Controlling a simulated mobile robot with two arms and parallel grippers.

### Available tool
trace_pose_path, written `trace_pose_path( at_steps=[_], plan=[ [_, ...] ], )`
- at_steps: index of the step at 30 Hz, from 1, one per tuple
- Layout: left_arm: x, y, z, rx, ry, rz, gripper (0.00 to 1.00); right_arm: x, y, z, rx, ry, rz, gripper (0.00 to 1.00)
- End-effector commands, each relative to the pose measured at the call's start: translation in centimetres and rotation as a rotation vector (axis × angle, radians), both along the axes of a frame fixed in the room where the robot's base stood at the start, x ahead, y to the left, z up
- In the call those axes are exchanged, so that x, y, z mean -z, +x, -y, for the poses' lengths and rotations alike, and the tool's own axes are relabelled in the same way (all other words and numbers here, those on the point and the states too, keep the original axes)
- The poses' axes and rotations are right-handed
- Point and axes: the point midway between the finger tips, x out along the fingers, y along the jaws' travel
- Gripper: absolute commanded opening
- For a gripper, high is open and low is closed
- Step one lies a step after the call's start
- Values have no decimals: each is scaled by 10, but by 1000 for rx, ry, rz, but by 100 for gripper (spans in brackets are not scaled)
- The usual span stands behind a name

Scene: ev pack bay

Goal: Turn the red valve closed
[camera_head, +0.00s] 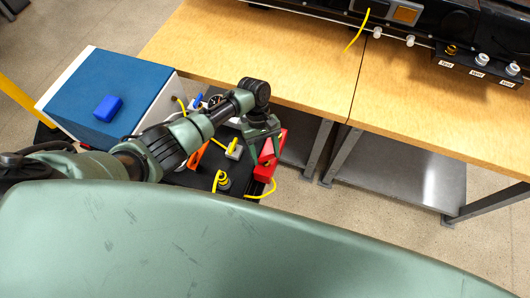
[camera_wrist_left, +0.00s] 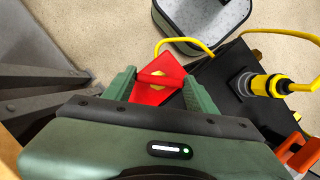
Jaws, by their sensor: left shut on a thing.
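The red valve (camera_head: 268,152) is at the right edge of a black cart surface, partly hidden by my left gripper (camera_head: 264,140). In the left wrist view the red valve (camera_wrist_left: 170,68) sits between the green fingers of my left gripper (camera_wrist_left: 160,88), with a small yellow patch on it. The fingers are shut on it from both sides. The valve's lower part is hidden by the gripper body, and I cannot tell its exact angle. My right gripper does not show.
A blue-topped box (camera_head: 95,85) with a small blue block (camera_head: 108,108) stands at the left. Yellow cables and an orange part (camera_head: 199,153) lie near the valve. A wooden bench (camera_head: 300,70) carries a black pack (camera_head: 470,35) at the back. A grey bin (camera_wrist_left: 205,25) shows beyond the valve.

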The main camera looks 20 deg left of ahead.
Motion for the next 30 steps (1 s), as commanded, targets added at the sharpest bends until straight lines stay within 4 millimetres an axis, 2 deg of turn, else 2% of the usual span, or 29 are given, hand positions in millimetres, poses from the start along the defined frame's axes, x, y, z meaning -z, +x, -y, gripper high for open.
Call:
trace_pose_path(
  at_steps=[18,30],
  plan=[
    [0,2,4,542,-1,1,16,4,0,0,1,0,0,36],
    [0,2,4,711,-2,2,16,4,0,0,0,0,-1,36]
  ],
)
